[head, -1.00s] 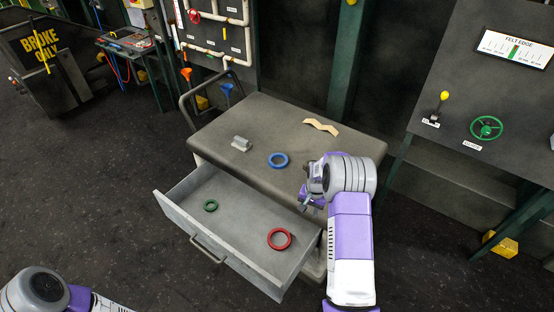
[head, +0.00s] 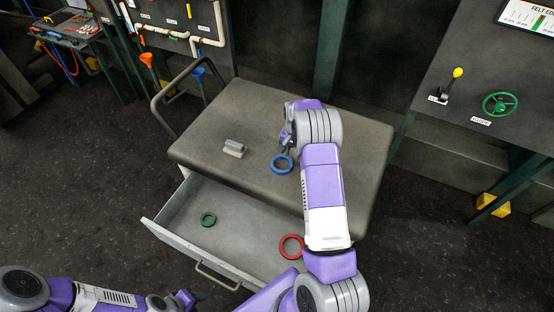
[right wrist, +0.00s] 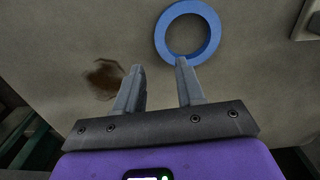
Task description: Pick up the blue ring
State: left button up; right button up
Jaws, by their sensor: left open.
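The blue ring (head: 281,173) lies flat on the grey top of the cart (head: 225,110), right of a grey block. My right gripper (head: 286,146) is above the cart top, just beside the ring's far side. In the right wrist view, the jaws (right wrist: 160,68) are apart with nothing between them. The ring (right wrist: 214,36) lies beyond the right fingertip, which meets its lower edge in the picture; I cannot tell whether they touch. My left gripper (head: 184,300) is low at the bottom left, open, away from the cart.
The open drawer (head: 180,238) below the cart top holds a green ring (head: 202,219) and a red ring (head: 282,246). A small grey block (head: 234,149) lies left of the blue ring. The cart's handle (head: 160,108) rises at the left.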

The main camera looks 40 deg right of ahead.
aim_at(290, 164)
jog(key=f, duration=0.6)
jog(key=shift+a, duration=0.4)
grip_shut()
